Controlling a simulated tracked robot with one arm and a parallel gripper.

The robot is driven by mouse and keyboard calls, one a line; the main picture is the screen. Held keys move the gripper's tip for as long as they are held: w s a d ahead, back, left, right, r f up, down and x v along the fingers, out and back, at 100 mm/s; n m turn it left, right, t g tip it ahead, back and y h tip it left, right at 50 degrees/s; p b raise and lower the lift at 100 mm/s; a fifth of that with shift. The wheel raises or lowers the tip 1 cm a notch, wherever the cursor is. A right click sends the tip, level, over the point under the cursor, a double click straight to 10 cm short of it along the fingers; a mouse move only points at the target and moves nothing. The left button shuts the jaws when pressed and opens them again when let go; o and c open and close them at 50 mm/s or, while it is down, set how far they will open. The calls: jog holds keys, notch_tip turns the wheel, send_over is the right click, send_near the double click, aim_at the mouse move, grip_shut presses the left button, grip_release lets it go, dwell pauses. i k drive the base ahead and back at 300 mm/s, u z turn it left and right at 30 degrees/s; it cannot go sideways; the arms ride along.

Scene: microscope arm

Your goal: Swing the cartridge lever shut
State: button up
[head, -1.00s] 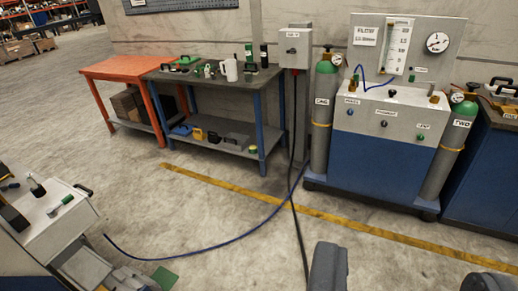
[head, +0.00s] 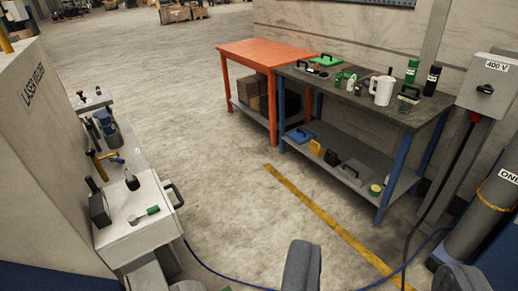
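A small lever with a green grip (head: 146,214) lies on top of a white box-shaped unit (head: 140,236) at the lower left, beside the laser welder. I cannot tell for sure if this is the cartridge lever, or whether it is shut. A black loop handle (head: 175,194) stands out from the unit's right side. Two dark grey rounded parts at the bottom edge look like the fingers of my gripper (head: 381,258).
The laser welder housing (head: 35,130) fills the left edge. An orange table (head: 250,50) and a dark workbench (head: 345,90) stand behind. A grey gas cylinder (head: 485,215) is at the right. A blue hose (head: 215,274) crosses the floor.

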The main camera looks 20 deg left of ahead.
aim_at(83, 119)
jog(key=u, duration=0.65)
jog(key=i, duration=1)
jog(key=u, duration=0.8)
jog(key=i, duration=0.35)
jog(key=u, duration=0.2)
jog(key=k, duration=1.2)
jog(key=z, duration=0.75)
jog(key=i, duration=1.3)
jog(key=z, duration=0.7)
jog(key=i, duration=1.75)
jog(key=u, duration=0.7)
jog(key=i, duration=1.15)
jog(key=u, duration=0.85)
